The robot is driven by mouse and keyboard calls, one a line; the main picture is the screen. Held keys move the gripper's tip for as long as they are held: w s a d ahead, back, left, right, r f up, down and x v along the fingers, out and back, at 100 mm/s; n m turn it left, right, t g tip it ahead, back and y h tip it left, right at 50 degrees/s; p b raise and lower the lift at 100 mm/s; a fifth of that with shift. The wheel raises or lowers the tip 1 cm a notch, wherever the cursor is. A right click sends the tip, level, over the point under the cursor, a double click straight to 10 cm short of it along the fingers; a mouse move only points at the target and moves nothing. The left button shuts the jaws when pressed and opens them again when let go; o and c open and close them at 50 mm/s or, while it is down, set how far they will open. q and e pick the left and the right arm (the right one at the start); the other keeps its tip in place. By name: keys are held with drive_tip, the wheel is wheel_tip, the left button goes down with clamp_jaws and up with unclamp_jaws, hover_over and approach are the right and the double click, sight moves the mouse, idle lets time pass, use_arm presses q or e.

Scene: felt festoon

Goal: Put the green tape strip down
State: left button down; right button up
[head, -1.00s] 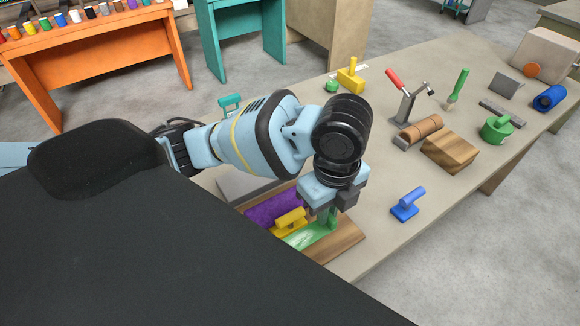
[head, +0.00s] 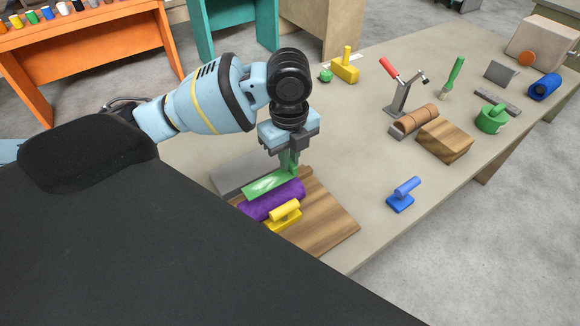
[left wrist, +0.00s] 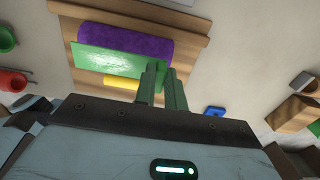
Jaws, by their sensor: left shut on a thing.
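The green tape strip (head: 265,184) is a flat, glossy green piece. In the head view it shows just behind the purple piece (head: 272,202). My left gripper (head: 291,165) points down and is shut on the strip at its right end. In the left wrist view the strip (left wrist: 108,61) overlaps the lower edge of the purple piece (left wrist: 125,38), and a yellow handled block (left wrist: 121,82) shows partly below it. Whether the strip touches anything underneath cannot be told. My right gripper is not in view.
The purple piece and yellow block (head: 283,215) are on a wooden board (head: 330,218), beside a grey plate (head: 240,172). A blue handled block (head: 402,196) stands to the right. Further back are a red-handled clamp stand (head: 402,98) and a wood block (head: 445,141). The table between is clear.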

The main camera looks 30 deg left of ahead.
use_arm(q)
wheel_tip(320, 180, down, 3)
drive_tip(key=shift+s+f, duration=0.1)
drive_tip(key=shift+f, duration=0.1)
drive_tip(key=shift+d, duration=0.1)
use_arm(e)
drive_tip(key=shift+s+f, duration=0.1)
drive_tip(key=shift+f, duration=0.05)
use_arm(q)
drive_tip(key=shift+f, duration=0.2)
drive_tip(key=shift+s+f, duration=0.1)
drive_tip(key=shift+f, duration=0.05)
drive_tip(key=c, duration=1.5)
unclamp_jaws()
drive_tip(key=shift+f, duration=0.1)
